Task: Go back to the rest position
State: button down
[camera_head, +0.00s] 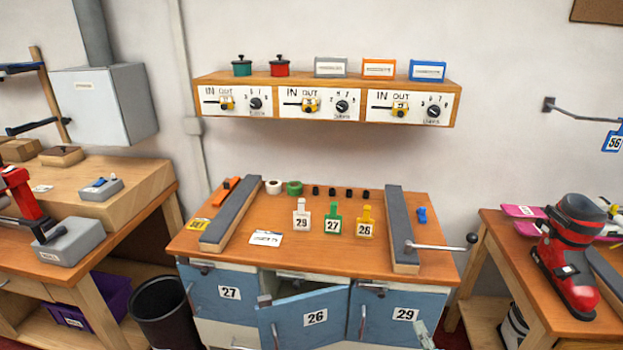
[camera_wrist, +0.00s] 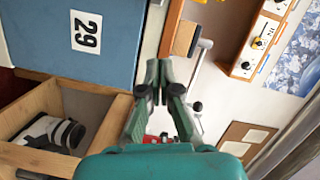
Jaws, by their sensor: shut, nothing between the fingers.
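My gripper (camera_wrist: 158,72) shows in the wrist view, teal with dark fingers. Its fingertips are together with nothing between them. The tips point up the picture, beside the bench edge and the blue door marked 29 (camera_wrist: 100,45). They appear apart from anything else. Doors 27 (camera_head: 222,292) and 29 (camera_head: 385,312) look shut or nearly so.
A metal lever (camera_head: 442,248) juts over the bench's right side. Three numbered tags, 29 (camera_head: 301,218), 27 (camera_head: 333,222) and 26 (camera_head: 365,226), stand on the bench. A black bin (camera_head: 165,315) is at left. A red boot (camera_head: 568,255) stands on the right table. Free floor is hardly visible.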

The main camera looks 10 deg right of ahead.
jog(key=s+a+f+n+g, duration=0.1)
jog(key=s+a+f+n, duration=0.15)
jog(key=s, duration=0.45)
jog(key=s+a+f+n, duration=0.1)
jog(key=s+a+f, duration=0.1)
jog(key=s+a, duration=0.35)
jog(key=s+a+f+n+g, duration=0.1)
jog(key=s+a+f+n, duration=0.1)
jog(key=s, duration=0.7)
jog(key=s+a+r+n, duration=0.2)
jog(key=s+r+n, duration=0.1)
jog(key=s, duration=0.4)
jog(key=s+a+r+n+y, duration=0.1)
jog(key=s+a+r+n, duration=0.1)
jog(key=s+r+n, duration=0.2)
jog(key=s+a+r+n, duration=0.2)
jog(key=s+r+n, duration=0.1)
jog(key=s, duration=0.6)
jog(key=shift+s+r, duration=0.35)
jog(key=shift+r, duration=0.25)
